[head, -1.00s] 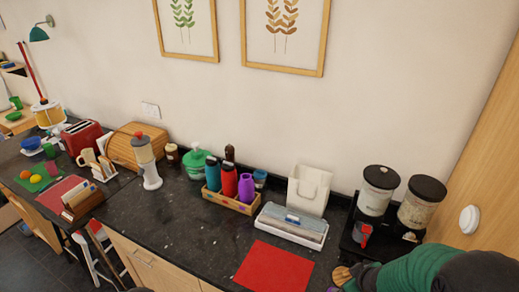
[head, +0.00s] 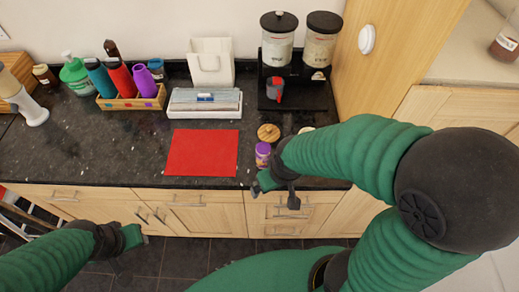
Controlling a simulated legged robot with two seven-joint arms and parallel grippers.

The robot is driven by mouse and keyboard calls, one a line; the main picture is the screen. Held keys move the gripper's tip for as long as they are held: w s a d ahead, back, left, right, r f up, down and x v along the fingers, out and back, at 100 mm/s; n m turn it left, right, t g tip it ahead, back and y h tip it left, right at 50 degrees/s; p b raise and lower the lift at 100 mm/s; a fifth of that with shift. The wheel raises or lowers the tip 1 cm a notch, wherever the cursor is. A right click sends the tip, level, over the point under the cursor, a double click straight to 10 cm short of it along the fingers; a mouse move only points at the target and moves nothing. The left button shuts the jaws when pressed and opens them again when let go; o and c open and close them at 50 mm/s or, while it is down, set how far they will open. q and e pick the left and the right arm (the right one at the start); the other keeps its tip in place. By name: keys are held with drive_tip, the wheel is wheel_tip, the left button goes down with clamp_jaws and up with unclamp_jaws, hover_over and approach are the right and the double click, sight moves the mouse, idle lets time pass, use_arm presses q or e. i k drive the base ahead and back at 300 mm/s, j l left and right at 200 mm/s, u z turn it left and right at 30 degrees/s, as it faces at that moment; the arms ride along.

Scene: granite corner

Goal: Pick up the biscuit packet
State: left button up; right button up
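I cannot pick out a biscuit packet for certain. A small purple container (head: 262,154) stands upright on the dark counter near its front edge, and its label is too small to read. My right gripper (head: 279,192) is just in front of and below it, at the counter's front edge. Its fingers look apart with nothing between them. My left gripper (head: 127,250) hangs low in front of the cabinets, away from the counter, and its finger gap is unclear.
A round wooden lid (head: 268,132) lies behind the purple container, and a red mat (head: 203,153) lies to its left. A white tray (head: 204,111), a bottle crate (head: 133,103) and a black canister stand (head: 294,95) line the back. The counter left of the mat is clear.

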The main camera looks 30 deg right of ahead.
sight(263, 148)
drive_tip(key=i+j+z, duration=0.25)
drive_tip(key=z, duration=0.2)
drive_tip(key=i+j+z, duration=0.2)
drive_tip(key=j+z, duration=0.15)
drive_tip(key=z, duration=0.15)
